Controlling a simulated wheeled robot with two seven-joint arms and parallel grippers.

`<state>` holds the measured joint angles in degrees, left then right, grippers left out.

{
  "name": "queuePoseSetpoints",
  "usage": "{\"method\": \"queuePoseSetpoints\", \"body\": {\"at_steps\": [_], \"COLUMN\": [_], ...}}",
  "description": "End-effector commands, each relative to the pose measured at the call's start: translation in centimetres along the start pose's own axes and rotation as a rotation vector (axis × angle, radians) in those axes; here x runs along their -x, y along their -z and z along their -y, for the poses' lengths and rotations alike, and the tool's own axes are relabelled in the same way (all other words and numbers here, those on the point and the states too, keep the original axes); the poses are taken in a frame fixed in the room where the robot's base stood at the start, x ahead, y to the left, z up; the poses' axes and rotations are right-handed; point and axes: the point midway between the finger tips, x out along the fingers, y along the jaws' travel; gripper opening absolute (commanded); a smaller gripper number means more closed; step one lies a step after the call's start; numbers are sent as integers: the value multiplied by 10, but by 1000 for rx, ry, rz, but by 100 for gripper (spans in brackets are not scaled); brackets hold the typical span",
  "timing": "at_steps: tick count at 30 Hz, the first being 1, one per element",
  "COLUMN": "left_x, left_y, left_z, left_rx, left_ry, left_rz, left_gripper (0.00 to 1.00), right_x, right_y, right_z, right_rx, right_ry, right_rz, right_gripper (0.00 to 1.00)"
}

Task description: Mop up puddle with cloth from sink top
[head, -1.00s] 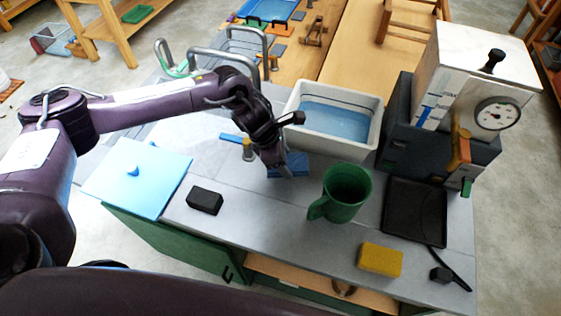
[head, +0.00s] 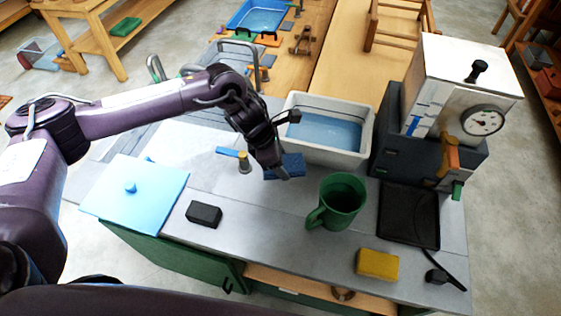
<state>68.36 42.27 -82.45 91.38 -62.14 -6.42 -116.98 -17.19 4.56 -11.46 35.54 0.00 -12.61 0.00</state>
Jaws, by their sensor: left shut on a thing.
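A blue cloth (head: 292,164) is at the front left corner of the white basin on the grey sink top (head: 265,222). My left gripper (head: 280,174) points down and is shut on the cloth. The cloth appears at or slightly above the surface; the exact gap cannot be told. I cannot make out a clear puddle outline; a pale, shiny patch (head: 190,143) lies on the top left of the gripper, partly behind my arm. My right gripper is not in view.
The white basin (head: 367,140) holds blue water. A green mug (head: 340,200), yellow sponge (head: 378,264), black block (head: 203,213), black tray (head: 408,217) and blue lid-like board (head: 150,190) stand around. A boiler with gauge (head: 455,95) is right. The front middle is clear.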

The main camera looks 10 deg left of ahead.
Motion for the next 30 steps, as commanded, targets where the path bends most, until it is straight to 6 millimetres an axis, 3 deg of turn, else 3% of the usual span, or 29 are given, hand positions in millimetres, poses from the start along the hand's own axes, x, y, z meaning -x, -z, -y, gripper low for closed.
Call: {"method": "queuePoseSetpoints", "body": {"at_steps": [15,30], "left_x": [50,53], "left_y": [-21,-22], "left_z": [0,0], "left_rx": [0,1], "left_ry": [-1,0], "left_rz": [0,-1], "left_gripper": [33,33], "right_x": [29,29], "right_y": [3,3], "right_z": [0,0], "right_rx": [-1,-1], "right_ry": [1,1], "right_rz": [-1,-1], "right_gripper": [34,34]}}
